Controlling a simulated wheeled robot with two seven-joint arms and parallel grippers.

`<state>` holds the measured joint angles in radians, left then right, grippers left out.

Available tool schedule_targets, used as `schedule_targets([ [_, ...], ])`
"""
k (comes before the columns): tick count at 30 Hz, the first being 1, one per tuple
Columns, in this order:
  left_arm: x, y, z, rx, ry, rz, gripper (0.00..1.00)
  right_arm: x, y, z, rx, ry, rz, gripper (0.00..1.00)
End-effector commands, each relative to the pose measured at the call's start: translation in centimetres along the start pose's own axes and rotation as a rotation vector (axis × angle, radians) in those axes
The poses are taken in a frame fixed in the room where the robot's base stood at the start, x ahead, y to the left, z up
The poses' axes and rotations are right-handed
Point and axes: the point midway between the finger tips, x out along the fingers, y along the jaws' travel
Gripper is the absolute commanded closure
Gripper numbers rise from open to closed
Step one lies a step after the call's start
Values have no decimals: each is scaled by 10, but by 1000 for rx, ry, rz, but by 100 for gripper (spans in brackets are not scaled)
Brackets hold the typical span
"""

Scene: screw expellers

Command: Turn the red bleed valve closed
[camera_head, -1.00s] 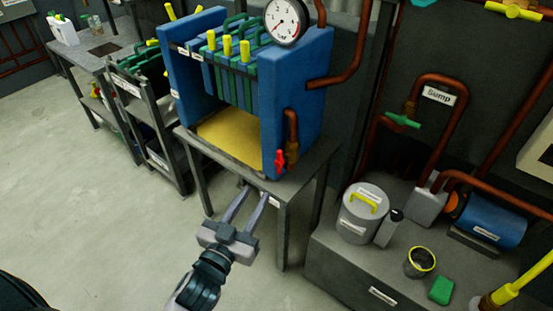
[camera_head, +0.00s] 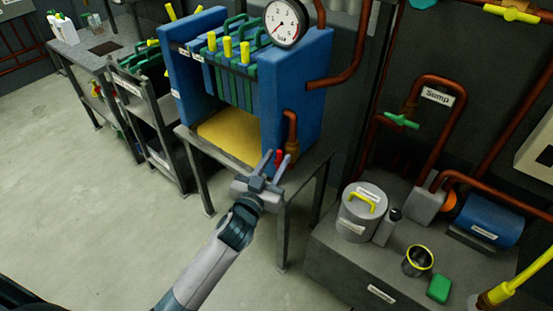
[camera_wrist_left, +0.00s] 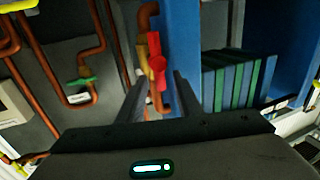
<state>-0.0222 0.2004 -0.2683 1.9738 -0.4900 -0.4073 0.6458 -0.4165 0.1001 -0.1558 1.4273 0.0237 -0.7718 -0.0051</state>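The red bleed valve (camera_head: 279,156) is on the brown pipe at the right front of the blue filter press (camera_head: 295,95). In the head view it is partly hidden behind my left gripper (camera_head: 276,158). In the left wrist view the red handle (camera_wrist_left: 157,52) stands upright beside a brass fitting, straight ahead of the fingers and in line with the gap between them. My left gripper is open and empty, and its fingertips (camera_wrist_left: 158,76) are close to the handle; I cannot tell whether they touch it. My right gripper is not in view.
The press stands on a grey table (camera_head: 310,170). A brown pipe (camera_head: 291,130) runs down above the valve. To the right, a low bench holds a grey lidded pot (camera_head: 352,222), a cup (camera_head: 417,261) and a blue pump (camera_head: 490,218). The floor at left is clear.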

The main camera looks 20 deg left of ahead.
Motion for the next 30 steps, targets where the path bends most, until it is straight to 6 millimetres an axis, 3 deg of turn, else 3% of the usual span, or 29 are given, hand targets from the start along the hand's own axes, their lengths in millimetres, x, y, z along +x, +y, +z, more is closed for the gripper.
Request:
schedule_targets([
  [11, 5, 0, 0, 0, 0, 0, 68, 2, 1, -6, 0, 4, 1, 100],
  [12, 5, 0, 0, 0, 0, 0, 71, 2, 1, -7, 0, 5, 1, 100],
  [16, 5, 0, 0, 0, 0, 0, 100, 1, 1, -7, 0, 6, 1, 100],
  [30, 5, 1, 1, 44, 13, 0, 100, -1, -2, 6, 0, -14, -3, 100],
])
